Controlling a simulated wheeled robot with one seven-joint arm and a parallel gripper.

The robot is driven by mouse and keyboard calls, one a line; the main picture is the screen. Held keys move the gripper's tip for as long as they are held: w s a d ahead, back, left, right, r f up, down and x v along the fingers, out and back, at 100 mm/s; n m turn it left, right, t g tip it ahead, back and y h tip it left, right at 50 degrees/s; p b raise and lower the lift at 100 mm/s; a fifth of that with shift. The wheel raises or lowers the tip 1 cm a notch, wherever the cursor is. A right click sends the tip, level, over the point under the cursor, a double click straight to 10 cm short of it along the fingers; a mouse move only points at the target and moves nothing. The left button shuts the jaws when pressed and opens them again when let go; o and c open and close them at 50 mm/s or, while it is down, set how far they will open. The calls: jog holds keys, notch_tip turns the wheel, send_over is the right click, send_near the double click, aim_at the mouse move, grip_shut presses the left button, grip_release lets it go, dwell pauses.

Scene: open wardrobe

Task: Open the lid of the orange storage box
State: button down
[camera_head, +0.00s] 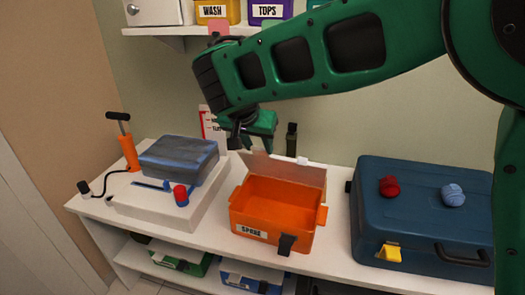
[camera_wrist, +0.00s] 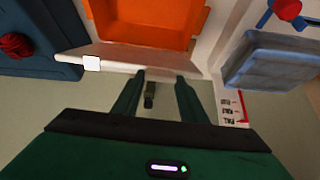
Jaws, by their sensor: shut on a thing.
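The orange storage box (camera_head: 270,233) marked "SPARE" stands on the white shelf with its inside open to view. Its pale lid (camera_head: 300,172) is raised along the back, tilted up and away from the opening. My gripper (camera_head: 250,148) is at the lid's upper left edge, shut on it. In the wrist view, the two fingers of my gripper (camera_wrist: 160,78) reach the edge of the lid (camera_wrist: 135,60), with the orange inside of the box (camera_wrist: 145,22) beyond. The exact contact at the fingertips is partly hidden.
A blue case (camera_head: 420,225) with red and blue yarn balls stands right of the box. A grey-blue container (camera_head: 178,158) on a white box and an orange pump (camera_head: 128,150) are at left. A shelf with bins (camera_head: 268,10) is above. A dark upright object (camera_head: 291,140) stands behind.

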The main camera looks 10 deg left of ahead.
jog(key=w+d+r+g, duration=0.1)
jog(key=w+r+g, duration=0.1)
jog(key=w, duration=0.7)
jog(key=shift+d+r+g+y, duration=0.3)
jog(key=shift+d+r+g, duration=0.1)
jog(key=shift+r, duration=0.15)
dwell(0.9)
jog(key=c, duration=1.1)
grip_release()
jog(key=v, duration=1)
jog(key=shift+r, duration=0.35)
